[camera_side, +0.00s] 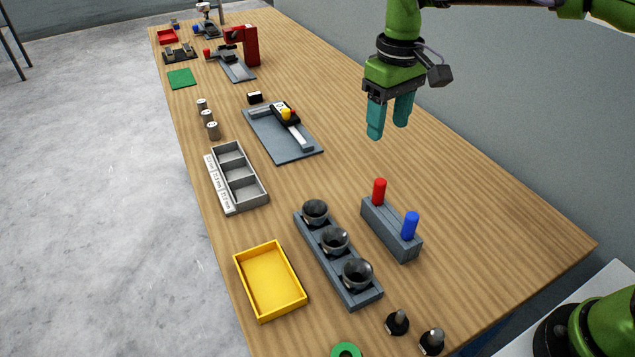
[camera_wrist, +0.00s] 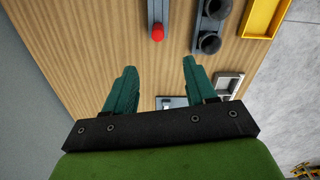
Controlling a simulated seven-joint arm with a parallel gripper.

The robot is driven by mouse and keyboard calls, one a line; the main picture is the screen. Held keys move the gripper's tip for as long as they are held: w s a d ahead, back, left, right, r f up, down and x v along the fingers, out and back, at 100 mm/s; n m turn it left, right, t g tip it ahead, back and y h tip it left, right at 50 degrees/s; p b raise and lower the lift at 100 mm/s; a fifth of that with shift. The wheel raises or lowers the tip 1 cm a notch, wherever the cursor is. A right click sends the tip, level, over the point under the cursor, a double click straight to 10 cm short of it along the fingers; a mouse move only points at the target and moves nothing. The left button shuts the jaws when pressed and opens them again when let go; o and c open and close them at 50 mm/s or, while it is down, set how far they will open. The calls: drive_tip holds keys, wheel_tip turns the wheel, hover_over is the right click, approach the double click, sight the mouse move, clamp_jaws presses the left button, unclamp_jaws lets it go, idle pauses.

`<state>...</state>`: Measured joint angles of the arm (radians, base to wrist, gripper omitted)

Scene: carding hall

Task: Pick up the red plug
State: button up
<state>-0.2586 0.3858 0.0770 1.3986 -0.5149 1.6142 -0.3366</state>
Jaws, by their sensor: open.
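The red plug (camera_side: 379,191) stands upright at the far end of a grey block (camera_side: 389,230). A blue plug (camera_side: 410,225) stands at the block's near end. My gripper (camera_side: 389,128) is open and empty, well above the table and beyond the block, with its teal fingers pointing down. In the wrist view the red plug (camera_wrist: 157,33) shows ahead of the open fingers (camera_wrist: 159,75), roughly between their lines but apart from them. The blue plug is out of the wrist view.
A grey rack (camera_side: 336,262) with three dark cups stands beside the block. A yellow tray (camera_side: 270,281), a divided grey tray (camera_side: 237,178) and a grey plate with a device (camera_side: 282,133) lie on the table (camera_side: 335,175). Bare wood lies below my gripper.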

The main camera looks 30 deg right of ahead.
sight(381, 181)
wheel_tip(381, 181, down, 11)
drive_tip(key=shift+s+r, duration=0.1)
drive_tip(key=shift+d+f, duration=0.2)
drive_tip(key=shift+f, duration=2.85)
drive_tip(key=shift+c, duration=0.3)
clamp_jaws()
